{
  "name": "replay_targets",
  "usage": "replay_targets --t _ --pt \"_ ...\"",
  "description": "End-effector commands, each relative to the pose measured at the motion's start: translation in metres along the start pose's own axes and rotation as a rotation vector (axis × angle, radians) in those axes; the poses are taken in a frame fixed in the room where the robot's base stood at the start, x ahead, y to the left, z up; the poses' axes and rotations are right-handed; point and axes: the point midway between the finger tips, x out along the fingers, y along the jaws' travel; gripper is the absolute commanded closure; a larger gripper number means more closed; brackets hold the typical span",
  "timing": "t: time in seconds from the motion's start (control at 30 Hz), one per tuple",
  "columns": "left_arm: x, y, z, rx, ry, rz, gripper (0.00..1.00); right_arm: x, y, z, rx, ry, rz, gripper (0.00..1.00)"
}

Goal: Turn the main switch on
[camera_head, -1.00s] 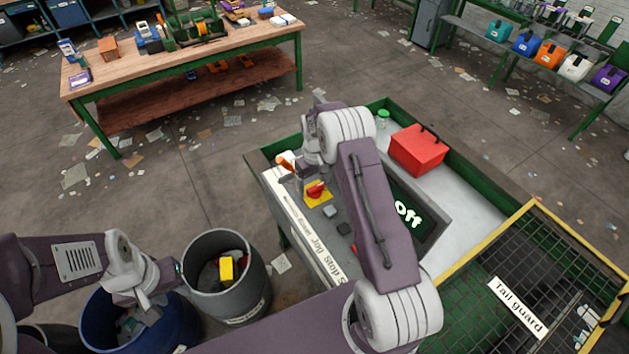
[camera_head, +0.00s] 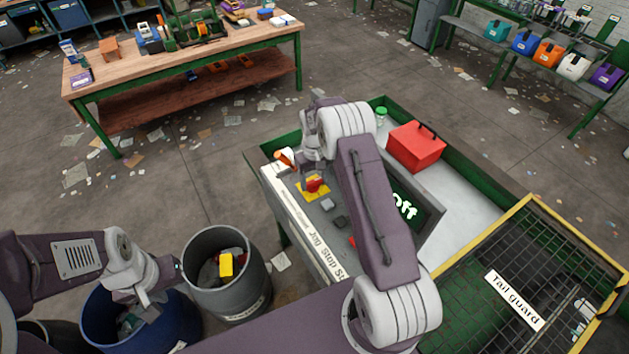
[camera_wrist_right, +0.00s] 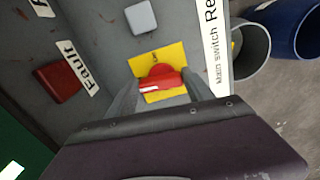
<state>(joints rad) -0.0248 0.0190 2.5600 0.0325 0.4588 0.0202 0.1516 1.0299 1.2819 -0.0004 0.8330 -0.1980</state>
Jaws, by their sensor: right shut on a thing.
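The main switch is a red knob (camera_head: 316,184) on a yellow plate (camera_head: 305,194), on the grey control panel (camera_head: 300,208). In the right wrist view the red knob (camera_wrist_right: 160,79) sits between the two fingers of my right gripper (camera_wrist_right: 163,92), which is shut on it. The label "Main switch" (camera_wrist_right: 219,55) runs beside it. In the head view my right arm largely hides the right gripper. My left gripper (camera_head: 152,296) hangs over the blue bin, its finger opening unclear.
Grey buttons (camera_head: 327,204) and an orange-handled part (camera_head: 285,158) are near the switch. A red box (camera_head: 416,147) stands behind the panel. A grey bin (camera_head: 250,288) and a blue bin (camera_head: 100,327) stand left. The yellow-framed tail guard (camera_head: 515,285) is at the right.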

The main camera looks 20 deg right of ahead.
Motion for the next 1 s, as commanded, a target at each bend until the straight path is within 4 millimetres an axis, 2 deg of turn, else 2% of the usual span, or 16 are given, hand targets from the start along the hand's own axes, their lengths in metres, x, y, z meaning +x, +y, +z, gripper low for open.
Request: replay_targets --t 0.4,1.0 --pt "0.022 0.0 0.002 0.0 0.0 0.0 0.64 0.001 0.0 -0.003 0.359 0.015 -0.001 0.8" --pt "0.039 -0.001 0.004 0.0 0.0 0.0 0.64 -0.001 0.0 -0.002 0.928 0.016 -0.003 0.8"
